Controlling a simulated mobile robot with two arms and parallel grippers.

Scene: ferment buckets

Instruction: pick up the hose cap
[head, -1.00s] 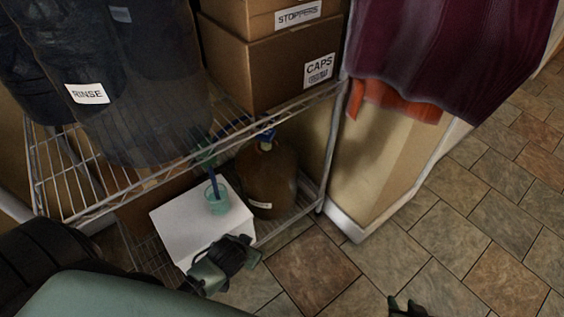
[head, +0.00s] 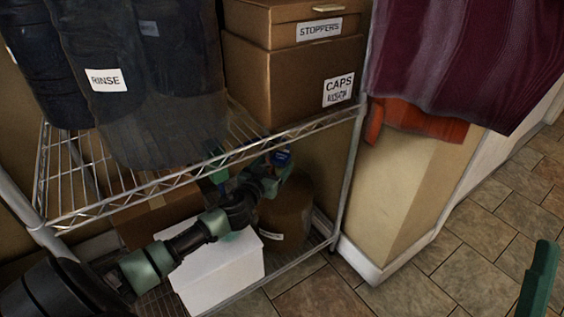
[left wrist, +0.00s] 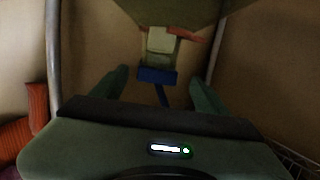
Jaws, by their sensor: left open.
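The hose cap (head: 282,156) is blue and sits on the neck of a brown jug (head: 287,212) on the lower rack shelf. My left gripper (head: 277,168) reaches in from the left at the height of the cap and hides part of the jug's top. In the left wrist view the blue hose cap (left wrist: 157,76), with a thin blue stem, lies between the two open green fingers (left wrist: 161,92). I see gaps on both sides of it. A green part of my right arm or gripper (head: 540,283) shows at the right edge; its jaws cannot be made out.
A white box (head: 215,275) stands left of the jug, partly behind my left arm. The wire shelf edge (head: 185,180) passes just above the arm. The upper shelf holds the boxes marked STOPPERS (head: 290,35) and CAPS (head: 290,90). A rack post (head: 352,175) stands right of the jug.

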